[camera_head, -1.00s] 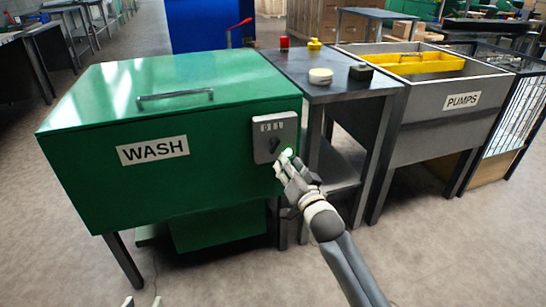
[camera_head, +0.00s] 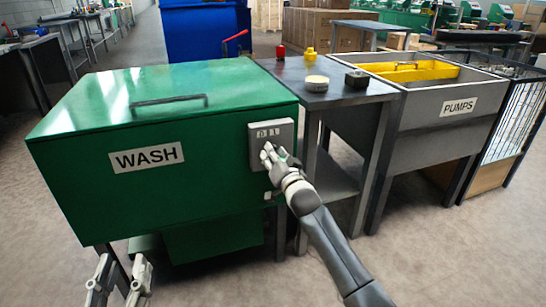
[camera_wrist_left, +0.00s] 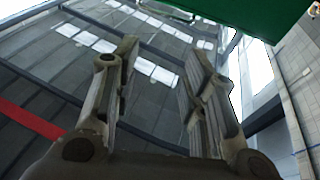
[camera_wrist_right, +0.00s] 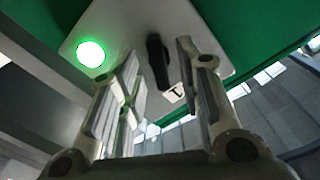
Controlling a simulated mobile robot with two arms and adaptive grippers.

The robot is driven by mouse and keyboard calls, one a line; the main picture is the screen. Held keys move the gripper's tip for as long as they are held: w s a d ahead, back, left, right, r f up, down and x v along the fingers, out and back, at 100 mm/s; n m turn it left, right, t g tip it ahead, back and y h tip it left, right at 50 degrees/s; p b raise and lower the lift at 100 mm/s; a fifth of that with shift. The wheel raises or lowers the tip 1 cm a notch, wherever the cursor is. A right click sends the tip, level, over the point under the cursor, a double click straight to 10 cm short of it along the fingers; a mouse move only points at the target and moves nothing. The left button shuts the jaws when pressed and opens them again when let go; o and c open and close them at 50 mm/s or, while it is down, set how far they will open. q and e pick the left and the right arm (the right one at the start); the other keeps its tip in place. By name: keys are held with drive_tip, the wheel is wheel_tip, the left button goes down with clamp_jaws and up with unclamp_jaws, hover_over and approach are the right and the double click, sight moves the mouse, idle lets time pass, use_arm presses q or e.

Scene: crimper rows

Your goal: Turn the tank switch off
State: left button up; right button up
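The green WASH tank (camera_head: 90,190) has a grey switch box (camera_head: 285,131) on its front at the right. In the right wrist view the box's plate (camera_wrist_right: 120,25) carries a black knob (camera_wrist_right: 158,60), a glowing green lamp (camera_wrist_right: 90,54) and a small label marked 1 (camera_wrist_right: 174,95). My right gripper (camera_head: 268,152) is at the box and hides the knob in the head view. In its wrist view (camera_wrist_right: 158,62) the fingers are apart, with the knob between them; contact cannot be told. My left gripper (camera_head: 122,268) is low at left, open and empty (camera_wrist_left: 160,60).
A dark side table (camera_head: 325,94) right of the tank holds a red item (camera_head: 280,53), a yellow item (camera_head: 310,56), a pale round item (camera_head: 316,83) and a black block (camera_head: 357,79). The PUMPS basin (camera_head: 430,125) stands further right. Open floor lies in front.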

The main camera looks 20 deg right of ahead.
use_arm(q)
drive_tip(key=shift+s+r+t, duration=0.25)
drive_tip(key=shift+r+t, duration=0.25)
drive_tip(key=shift+r, duration=0.4)
use_arm(e)
drive_tip(key=shift+w, duration=0.6)
drive_tip(key=shift+c, duration=0.3)
clamp_jaws()
